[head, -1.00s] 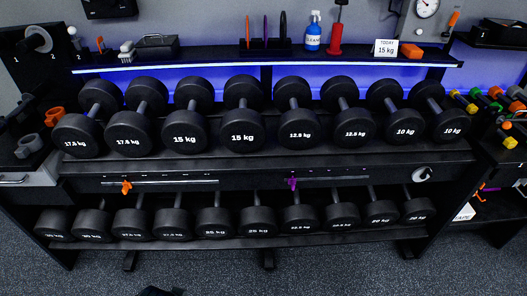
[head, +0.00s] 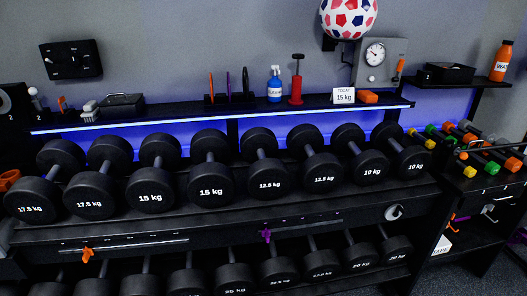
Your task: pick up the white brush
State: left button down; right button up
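A small white brush (head: 90,110) lies on the lit top shelf (head: 160,124) of the dumbbell rack, toward its left end. It is small in the head view, and its bristles are hard to make out. A dark box-like tray (head: 122,105) stands just right of it, and an orange item (head: 62,104) is to its left. Neither of my grippers shows in the head view.
Rows of black dumbbells (head: 150,190) fill the rack below the shelf. Colored small dumbbells (head: 465,140) sit on the right rack.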

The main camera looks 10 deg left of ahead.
aim_at(91, 113)
jog(key=u, duration=1.3)
